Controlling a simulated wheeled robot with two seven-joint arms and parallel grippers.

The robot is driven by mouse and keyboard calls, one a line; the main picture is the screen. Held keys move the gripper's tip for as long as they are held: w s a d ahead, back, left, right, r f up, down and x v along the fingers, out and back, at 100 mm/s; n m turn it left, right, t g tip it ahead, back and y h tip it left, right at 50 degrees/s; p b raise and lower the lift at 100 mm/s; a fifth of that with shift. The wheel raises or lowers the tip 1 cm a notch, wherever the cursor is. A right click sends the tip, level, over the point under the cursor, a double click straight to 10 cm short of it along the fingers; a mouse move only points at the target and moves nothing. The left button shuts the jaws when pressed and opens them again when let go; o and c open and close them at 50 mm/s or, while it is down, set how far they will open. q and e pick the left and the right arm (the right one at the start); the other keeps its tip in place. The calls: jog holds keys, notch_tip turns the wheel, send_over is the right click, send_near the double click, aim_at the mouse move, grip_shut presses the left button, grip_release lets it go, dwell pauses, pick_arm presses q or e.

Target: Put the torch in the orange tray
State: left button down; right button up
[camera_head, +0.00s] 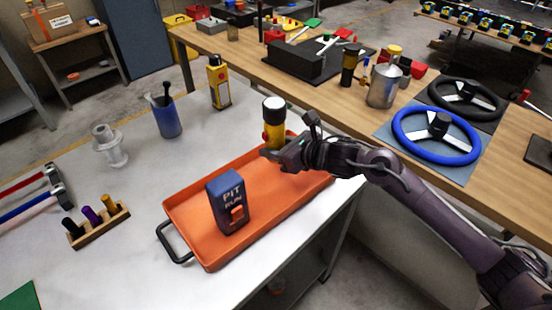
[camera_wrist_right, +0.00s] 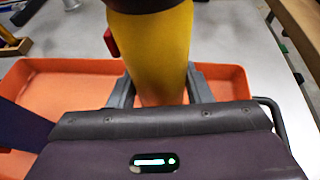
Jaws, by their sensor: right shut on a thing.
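The torch (camera_head: 273,117) is yellow with a black head and stands upright at the far right part of the orange tray (camera_head: 187,238). My right gripper (camera_head: 274,150) is shut on the torch's lower body. In the right wrist view the yellow torch body (camera_wrist_right: 152,50) sits between the two fingers (camera_wrist_right: 158,90), with the orange tray (camera_wrist_right: 62,82) behind and below it. The torch's base is hidden by the gripper, so I cannot tell whether it touches the tray floor. My left gripper is not in view.
A dark blue PIT RUN box (camera_head: 228,201) stands in the tray's near half. A blue cup (camera_head: 167,117), a yellow device (camera_head: 218,82), a clear spool-like piece (camera_head: 109,146) and a wooden rack (camera_head: 99,225) stand on the white table. Steering wheels (camera_head: 437,136) lie on the wooden bench.

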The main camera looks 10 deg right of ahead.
aim_at(276, 170)
notch_tip(276, 170, down, 4)
jog(key=shift+f, duration=0.25)
jog(key=shift+f, duration=0.15)
jog(key=o, duration=1.1)
jog(key=shift+o, duration=0.2)
